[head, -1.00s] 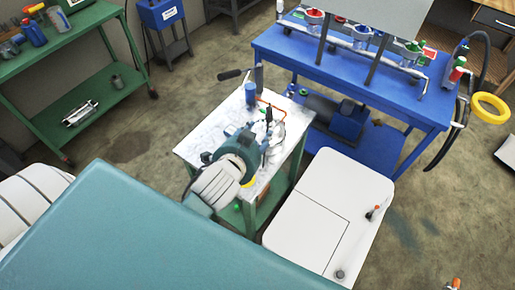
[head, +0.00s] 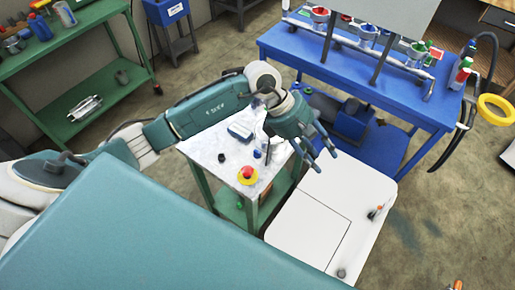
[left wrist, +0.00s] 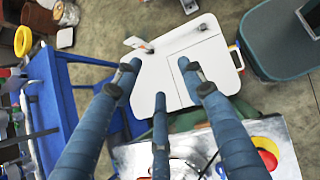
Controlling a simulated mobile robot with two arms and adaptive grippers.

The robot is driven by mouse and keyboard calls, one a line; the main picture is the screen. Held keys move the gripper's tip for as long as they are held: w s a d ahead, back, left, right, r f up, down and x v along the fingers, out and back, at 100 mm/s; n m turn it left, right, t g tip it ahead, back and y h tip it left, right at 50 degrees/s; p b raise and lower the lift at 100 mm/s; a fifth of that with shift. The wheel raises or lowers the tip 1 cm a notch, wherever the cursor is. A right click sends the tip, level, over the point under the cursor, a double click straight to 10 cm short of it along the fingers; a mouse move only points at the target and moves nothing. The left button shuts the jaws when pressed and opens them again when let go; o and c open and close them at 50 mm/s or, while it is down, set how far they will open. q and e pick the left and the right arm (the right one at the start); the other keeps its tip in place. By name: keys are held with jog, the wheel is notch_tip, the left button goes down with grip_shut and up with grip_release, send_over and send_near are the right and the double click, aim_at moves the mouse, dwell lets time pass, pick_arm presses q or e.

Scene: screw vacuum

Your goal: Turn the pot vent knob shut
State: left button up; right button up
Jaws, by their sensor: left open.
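My left gripper (head: 322,160) is open and empty, with its fingers spread and pointing down and right. In the head view it shows beside the right edge of the small white-topped table (head: 215,150). The left wrist view shows its separated fingers (left wrist: 158,88) with nothing between them. I cannot make out a pot or its vent knob for sure. My left arm and hand cover the back part of the small table. My right gripper is in neither view.
A red and yellow button (head: 247,175) and a small black knob (head: 222,157) are on the small table. A blue bench (head: 385,75) with pipes and several coloured fittings stands behind. A green shelf (head: 85,65) stands at the left. Floor shows between them.

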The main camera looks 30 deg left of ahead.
pick_arm(q)
jog(key=w+a+f+y, duration=0.1)
jog(key=a+f+y, duration=0.15)
jog(key=a, duration=0.55)
jog(key=m+g+y, duration=0.1)
jog(key=y, duration=0.4)
send_over(257, 151)
notch_tip(257, 151, down, 9)
jog(key=p, duration=0.3)
jog(key=shift+f, duration=0.6)
